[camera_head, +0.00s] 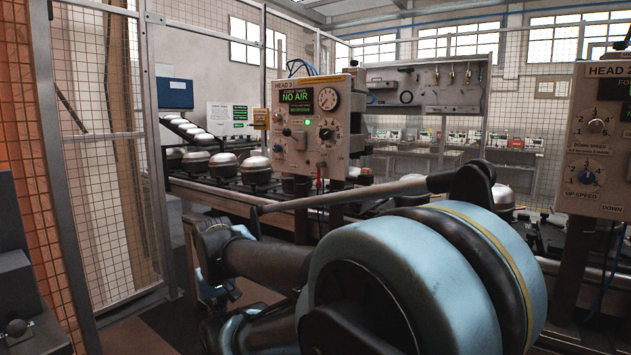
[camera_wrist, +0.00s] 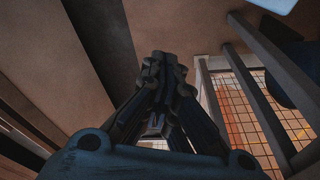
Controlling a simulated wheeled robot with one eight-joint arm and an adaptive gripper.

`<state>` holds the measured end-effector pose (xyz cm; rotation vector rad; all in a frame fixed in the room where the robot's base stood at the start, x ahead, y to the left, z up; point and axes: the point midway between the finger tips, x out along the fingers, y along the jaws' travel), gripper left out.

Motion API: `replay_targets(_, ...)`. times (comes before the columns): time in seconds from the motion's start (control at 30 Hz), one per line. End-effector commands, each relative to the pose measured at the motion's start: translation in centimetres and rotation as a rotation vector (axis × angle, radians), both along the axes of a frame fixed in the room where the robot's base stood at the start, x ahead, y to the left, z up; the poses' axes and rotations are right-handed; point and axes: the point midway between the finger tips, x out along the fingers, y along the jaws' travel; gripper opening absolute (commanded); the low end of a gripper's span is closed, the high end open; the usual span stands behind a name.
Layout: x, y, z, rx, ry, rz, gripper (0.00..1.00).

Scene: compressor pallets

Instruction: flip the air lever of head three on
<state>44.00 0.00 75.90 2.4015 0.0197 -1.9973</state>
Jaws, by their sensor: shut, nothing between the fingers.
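The head three panel (camera_head: 312,125) is a beige control box at the middle of the head view. It has a "HEAD 3" label, a dark display reading "NO AIR", a round gauge, several knobs and a green light. Its air lever is too small to make out for certain. My gripper (camera_wrist: 160,62) is shut and empty in the wrist view, with its fingertips together. Neither the panel nor a lever shows clearly in the wrist view. My arm fills the lower right of the head view, and the gripper cannot be made out there.
The head two panel (camera_head: 602,140) stands at the right edge. A conveyor with several domed compressors (camera_head: 257,168) runs behind my arm. A wire mesh fence (camera_head: 105,150) stands at the left. A grey tool board (camera_head: 440,88) stands at the back.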

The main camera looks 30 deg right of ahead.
Motion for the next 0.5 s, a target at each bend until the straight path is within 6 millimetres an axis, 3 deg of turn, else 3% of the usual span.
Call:
replay_targets(0.37,0.0,0.0,0.0,-0.001,0.000,0.000,0.00)
replay_targets(0.5,-0.4,-0.8,1.1,-0.030,-0.004,-0.002,0.00)
